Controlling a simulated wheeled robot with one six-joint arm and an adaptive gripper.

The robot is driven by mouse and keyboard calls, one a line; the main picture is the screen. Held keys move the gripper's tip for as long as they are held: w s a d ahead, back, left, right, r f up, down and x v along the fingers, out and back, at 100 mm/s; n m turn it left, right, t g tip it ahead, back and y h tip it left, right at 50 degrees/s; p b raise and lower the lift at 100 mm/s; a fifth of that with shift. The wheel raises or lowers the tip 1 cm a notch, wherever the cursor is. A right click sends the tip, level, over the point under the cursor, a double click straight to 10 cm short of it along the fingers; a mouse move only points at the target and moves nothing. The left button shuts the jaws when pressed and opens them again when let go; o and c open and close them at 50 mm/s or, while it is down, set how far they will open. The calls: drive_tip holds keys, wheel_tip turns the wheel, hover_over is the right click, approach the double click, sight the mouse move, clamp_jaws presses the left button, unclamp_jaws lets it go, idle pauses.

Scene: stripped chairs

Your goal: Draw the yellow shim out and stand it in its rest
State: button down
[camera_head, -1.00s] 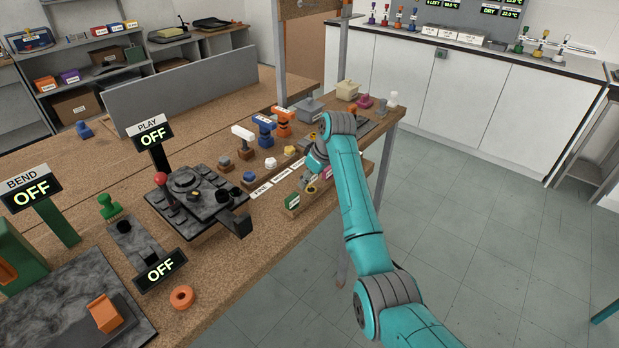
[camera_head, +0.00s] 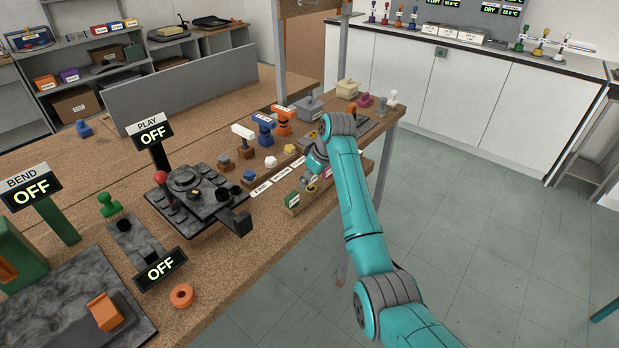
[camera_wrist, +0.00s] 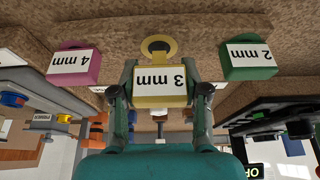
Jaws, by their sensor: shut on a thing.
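The yellow shim, labelled "3 mm" (camera_wrist: 161,97), sits between the two fingers of my gripper (camera_wrist: 159,90) in the wrist view, with a finger against each side. A yellow ring (camera_wrist: 159,46) shows just beyond it. A pink block labelled "4 mm" (camera_wrist: 74,67) is at the left and a green block labelled "2 mm" (camera_wrist: 248,60) at the right; both are apart from my fingers. The arm hides most of the yellow shim there.
A black machine with a red-knobbed lever (camera_head: 160,178) stands left of the shim row, under an OFF sign (camera_head: 152,135). Coloured parts, including a blue one (camera_head: 264,128) and an orange one (camera_head: 284,120), stand behind my gripper. Open floor (camera_head: 450,230) lies right of the bench.

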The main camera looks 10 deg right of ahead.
drive_tip(key=shift+f, duration=0.55)
drive_tip(key=shift+r, duration=0.1)
drive_tip(key=shift+r, duration=0.5)
drive_tip(key=shift+f, duration=0.5)
idle(1.0)
drive_tip(key=shift+r, duration=0.5)
drive_tip(key=shift+f, duration=0.55)
idle(1.0)
drive_tip(key=shift+r, duration=0.55)
drive_tip(key=shift+r, duration=0.3)
drive_tip(key=shift+f, duration=0.9)
idle(1.0)
